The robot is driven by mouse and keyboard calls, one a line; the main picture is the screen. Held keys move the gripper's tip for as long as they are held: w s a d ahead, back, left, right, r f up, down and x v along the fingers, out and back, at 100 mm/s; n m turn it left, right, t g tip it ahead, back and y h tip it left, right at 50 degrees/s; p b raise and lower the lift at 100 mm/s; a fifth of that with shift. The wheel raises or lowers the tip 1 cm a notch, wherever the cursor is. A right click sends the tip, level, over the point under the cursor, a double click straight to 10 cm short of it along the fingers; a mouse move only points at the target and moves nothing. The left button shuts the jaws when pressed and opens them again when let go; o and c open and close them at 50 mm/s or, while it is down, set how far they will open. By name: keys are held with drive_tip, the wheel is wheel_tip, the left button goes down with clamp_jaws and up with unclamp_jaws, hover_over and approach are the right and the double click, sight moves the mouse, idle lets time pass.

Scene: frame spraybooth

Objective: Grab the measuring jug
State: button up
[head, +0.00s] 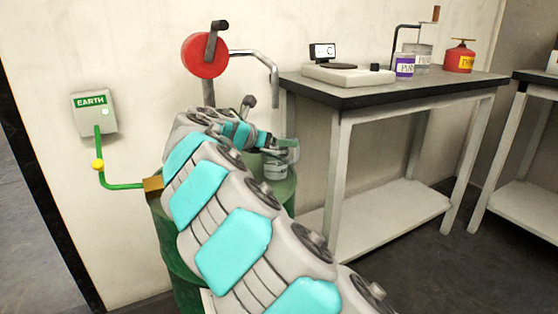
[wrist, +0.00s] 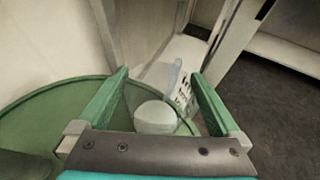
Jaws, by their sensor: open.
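The measuring jug is translucent white with dark markings on its side. In the wrist view the jug (wrist: 155,118) is between the two green fingers of my gripper (wrist: 160,76), which are spread apart with gaps on both sides. In the head view the jug (head: 275,171) is on top of the green drum, just below my gripper (head: 284,152). My arm hides part of the drum and gripper there. The jug's base is not clear in either view.
The green drum (head: 180,262) has an earth clamp (head: 153,184) at its rim, cabled to the EARTH box (head: 95,112). A red pump with a crank (head: 204,56) rises behind my arm. A bench (head: 400,95) with a scale (head: 348,75) and containers stands right.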

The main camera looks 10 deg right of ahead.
drive_tip(key=shift+c, duration=0.2)
drive_tip(key=shift+d+f, duration=0.1)
clamp_jaws()
idle(0.5)
